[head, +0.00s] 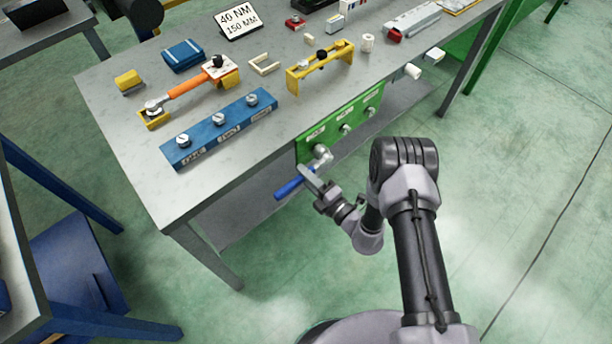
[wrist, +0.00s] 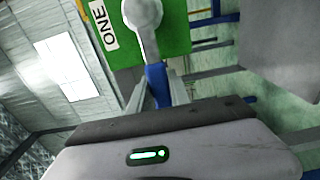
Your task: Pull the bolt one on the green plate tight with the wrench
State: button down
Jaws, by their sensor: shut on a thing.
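The green plate (head: 358,119) hangs on the front side of the workbench and bears several bolts with white labels. Bolt one (head: 319,148) is at its left end in the head view. The "ONE" label (wrist: 102,25) shows on the plate (wrist: 176,30) in the wrist view. My gripper (head: 309,179) is shut on the wrench, which has a blue handle (head: 288,188) and a silver head (head: 325,157). The head is at bolt one, in front of the plate. In the wrist view the wrench head (wrist: 142,12) hides the bolt, so I cannot tell whether it is seated.
On the workbench (head: 128,105) lie a blue block with bolts (head: 220,128), an orange-handled tool (head: 190,84), a yellow bracket (head: 322,66) and a "40 NM" sign (head: 238,20). A blue-framed table (head: 60,240) stands at the left. The floor right of my arm is clear.

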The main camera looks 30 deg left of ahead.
jog(key=shift+w+a, duration=0.1)
jog(key=shift+a, duration=0.15)
dwell(0.4)
jog(key=c, duration=2)
grip_release()
grip_shut()
jog(key=shift+r+m, duration=0.75)
jog(key=shift+m, duration=0.15)
